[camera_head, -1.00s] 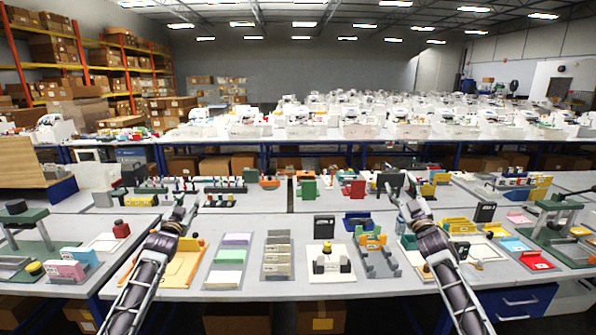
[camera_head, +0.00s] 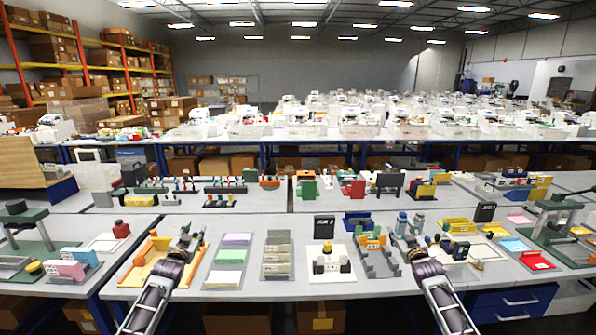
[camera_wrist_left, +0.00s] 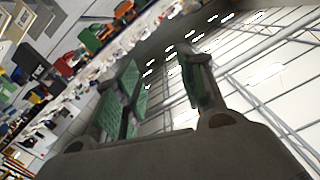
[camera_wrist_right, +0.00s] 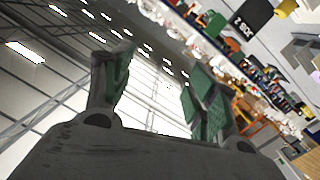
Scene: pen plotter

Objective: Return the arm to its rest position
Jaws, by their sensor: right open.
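My left gripper (camera_head: 187,238) is in the air in front of the orange tray on the near table, its forearm rising from the bottom edge. In the left wrist view its two green-padded fingers (camera_wrist_left: 155,92) stand apart with nothing between them. My right gripper (camera_head: 408,238) is above the right part of the near table, near grey cylinders and yellow parts. In the right wrist view its green-padded fingers (camera_wrist_right: 158,88) are apart and empty. Both grippers point away from me, and neither holds anything.
The near table carries an orange tray (camera_head: 140,272), a pad holder with coloured pads (camera_head: 231,256), a cream fixture (camera_head: 331,278) and a black sign (camera_head: 324,228). Green-framed presses (camera_head: 40,235) stand at both sides. Space above the table between my arms is clear.

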